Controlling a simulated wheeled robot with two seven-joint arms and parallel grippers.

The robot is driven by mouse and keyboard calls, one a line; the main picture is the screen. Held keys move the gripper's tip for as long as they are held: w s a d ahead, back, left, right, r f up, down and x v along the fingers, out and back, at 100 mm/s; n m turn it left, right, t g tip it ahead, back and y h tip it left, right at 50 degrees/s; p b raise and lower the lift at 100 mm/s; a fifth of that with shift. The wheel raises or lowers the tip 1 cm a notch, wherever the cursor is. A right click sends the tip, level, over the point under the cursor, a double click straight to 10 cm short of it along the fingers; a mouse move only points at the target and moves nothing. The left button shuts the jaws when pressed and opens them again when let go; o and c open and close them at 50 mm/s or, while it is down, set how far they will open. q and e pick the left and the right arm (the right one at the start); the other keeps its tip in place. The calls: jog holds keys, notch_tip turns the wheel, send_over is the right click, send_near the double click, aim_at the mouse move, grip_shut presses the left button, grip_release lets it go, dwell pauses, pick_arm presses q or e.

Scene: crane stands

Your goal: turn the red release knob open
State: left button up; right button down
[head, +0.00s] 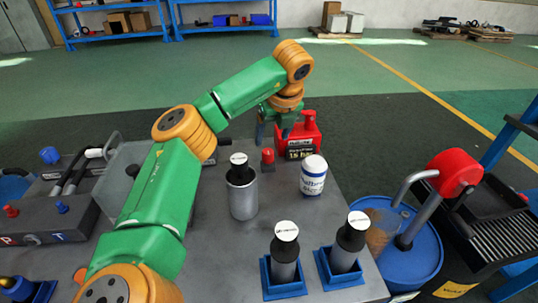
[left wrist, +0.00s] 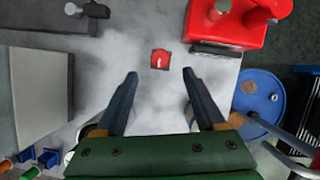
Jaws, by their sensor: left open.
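The red release knob (head: 267,157) is a small red piece on the grey table top, just in front of a red jack. My left gripper (head: 273,132) points down above the table at the far side, near the knob. In the left wrist view its two fingers (left wrist: 160,74) are apart with nothing between them. They appear clear of the knob; the exact height is hard to tell. My right gripper is not in view.
The red jack (head: 300,142) stands close behind the knob. A grey cylinder with a black top (head: 242,195) and a white can (head: 313,176) stand nearby. Two cylinders in blue holders (head: 284,270) are at the front. A blue drum (head: 425,255) is at the right.

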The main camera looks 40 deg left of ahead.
aim_at(268, 151)
pick_arm(q)
jog(key=x, duration=0.7)
jog(key=shift+f+p, duration=0.1)
jog(key=shift+p, duration=0.3)
grip_shut()
